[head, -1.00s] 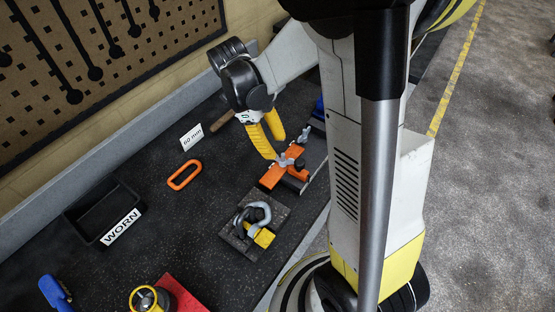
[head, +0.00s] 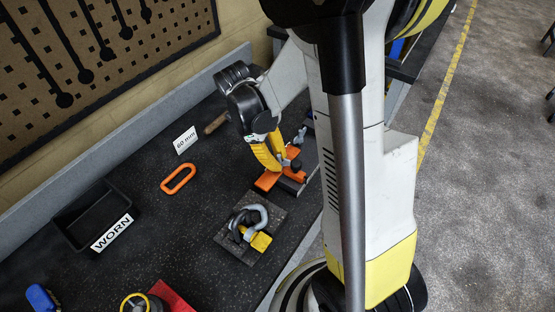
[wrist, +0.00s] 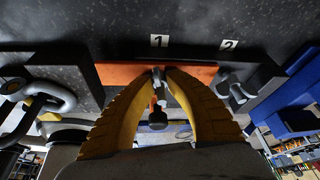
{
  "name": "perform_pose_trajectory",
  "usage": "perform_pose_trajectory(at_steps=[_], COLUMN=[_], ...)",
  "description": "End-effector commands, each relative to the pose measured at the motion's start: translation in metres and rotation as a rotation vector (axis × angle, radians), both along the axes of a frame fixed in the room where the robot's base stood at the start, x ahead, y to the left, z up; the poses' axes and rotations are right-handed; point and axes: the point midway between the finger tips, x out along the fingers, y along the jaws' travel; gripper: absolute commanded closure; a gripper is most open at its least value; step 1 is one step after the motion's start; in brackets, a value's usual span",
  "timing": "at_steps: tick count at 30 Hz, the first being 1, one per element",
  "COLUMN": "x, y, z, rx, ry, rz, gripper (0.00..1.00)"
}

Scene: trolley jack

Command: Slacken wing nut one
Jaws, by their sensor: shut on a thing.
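My gripper (head: 278,165) has yellow fingers and reaches down to the orange clamp bar (head: 266,182) on the bench. In the wrist view the fingertips (wrist: 159,72) are shut on grey wing nut one (wrist: 157,76), just below the label "1" (wrist: 159,41). The fingers hide most of this nut. A second grey wing nut (wrist: 231,89) stands to the right, near the label "2" (wrist: 228,45), clear of the fingers. It also shows in the head view (head: 299,136).
A black knob (wrist: 157,119) sits between the fingers' lower parts in the wrist view. A grey shackle (head: 262,213) lies on a dark plate nearby. An orange ring (head: 178,178), a "60 mm" card (head: 185,140) and a black "WORN" tray (head: 78,222) stand left. Bench between is clear.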

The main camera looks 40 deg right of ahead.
Motion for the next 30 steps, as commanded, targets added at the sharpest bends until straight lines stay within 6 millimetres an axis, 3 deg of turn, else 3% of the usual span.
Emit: perform_pose_trajectory(at_steps=[8, 15, 16, 18, 30], x=[-0.0002, 0.0, 0.0, 0.0, 0.0021], y=[0.0009, 0.0006, 0.0006, 0.0006, 0.0026], z=[-0.0002, 0.0, 0.0, 0.0, 0.0071], rx=[0.001, 0.001, 0.0, 0.0, 0.0], ry=[-0.001, -0.001, -0.001, -0.001, -0.001], rz=[0.134, 0.139, 0.138, 0.138, 0.138], gripper=[1.0, 1.0, 0.76, 0.58, 0.58])
